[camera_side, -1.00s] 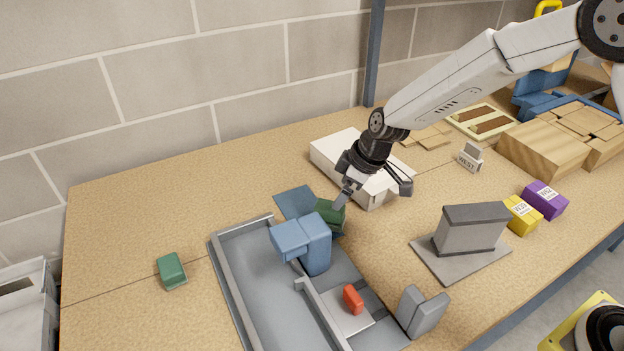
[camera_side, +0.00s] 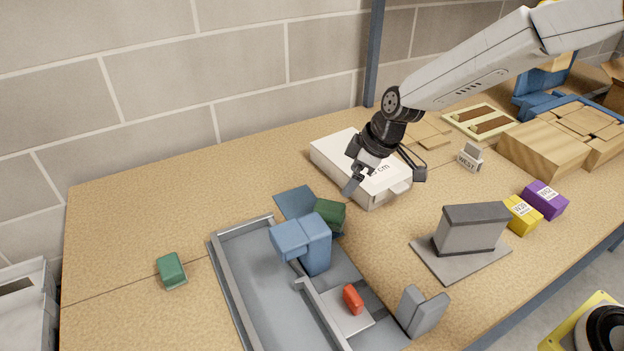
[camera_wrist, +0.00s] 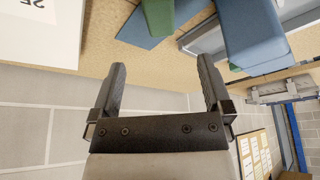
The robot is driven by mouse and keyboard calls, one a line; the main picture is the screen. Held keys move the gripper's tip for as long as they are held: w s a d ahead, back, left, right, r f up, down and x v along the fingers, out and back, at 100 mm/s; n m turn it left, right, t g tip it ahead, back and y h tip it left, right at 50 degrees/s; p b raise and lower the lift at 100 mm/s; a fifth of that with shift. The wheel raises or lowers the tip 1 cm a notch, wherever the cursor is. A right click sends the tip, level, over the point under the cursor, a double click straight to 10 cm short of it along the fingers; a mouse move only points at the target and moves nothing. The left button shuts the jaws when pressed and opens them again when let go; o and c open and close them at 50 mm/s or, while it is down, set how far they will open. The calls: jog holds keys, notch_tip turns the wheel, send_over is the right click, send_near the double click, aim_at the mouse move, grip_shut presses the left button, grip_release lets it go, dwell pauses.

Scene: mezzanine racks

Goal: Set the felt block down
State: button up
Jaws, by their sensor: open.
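The dark green block, which I take to be the felt block (camera_side: 330,212), sits beside the blue block (camera_side: 315,243), at the edge of a flat blue mat (camera_side: 292,200). My gripper (camera_side: 381,184) is open and empty, above and to the right of the green block, apart from it. In the wrist view the open fingers (camera_wrist: 162,66) have nothing between them. The green block (camera_wrist: 158,16) is at the top of that view, with the blue block (camera_wrist: 250,35) to its right. The green block's underside is hidden.
A grey tray (camera_side: 217,258) stands front centre, with a small red block (camera_side: 353,299) in it. A white box (camera_side: 335,150) lies behind my gripper. Another green block (camera_side: 171,268) rests at the left. A grey stand (camera_side: 470,230) is at the right. The table's back left is clear.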

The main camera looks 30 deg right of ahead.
jog(key=s+d+m+h, duration=0.1)
jog(key=s+d+m, duration=0.3)
jog(key=s+d, duration=0.3)
jog(key=s+d+m+h, duration=0.2)
jog(key=s+d+m, duration=0.3)
jog(key=s, duration=0.7)
jog(key=shift+s+d+f+g, duration=0.3)
jog(key=shift+d+f, duration=0.1)
jog(key=shift+d, duration=0.5)
